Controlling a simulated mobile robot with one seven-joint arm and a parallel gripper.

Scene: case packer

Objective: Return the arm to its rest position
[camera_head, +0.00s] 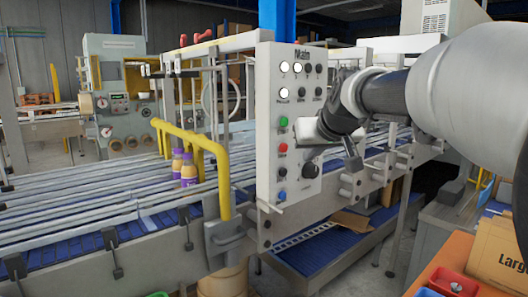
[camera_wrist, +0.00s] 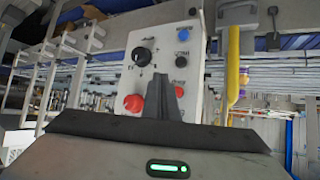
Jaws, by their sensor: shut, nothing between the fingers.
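My gripper (camera_wrist: 178,98) shows in the wrist view as dark fingers together at the lower middle, with nothing between them. They stand in front of the white control panel (camera_wrist: 160,27), which appears upside down there. In the head view my arm reaches in from the right edge. Its end is bent down in front of the right side of the same panel (camera_head: 270,75). The fingertips are hard to make out there, and I cannot tell whether they touch the panel. The arm hides part of the panel's right side.
The panel carries a black knob (camera_head: 310,171), a green button (camera_head: 283,121) and a red button (camera_head: 283,147). A yellow guard rail (camera_head: 222,170) and purple-orange bottles (camera_head: 188,170) are on the conveyor left of it. A cardboard box (camera_head: 497,250) and red bin (camera_head: 452,284) are lower right.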

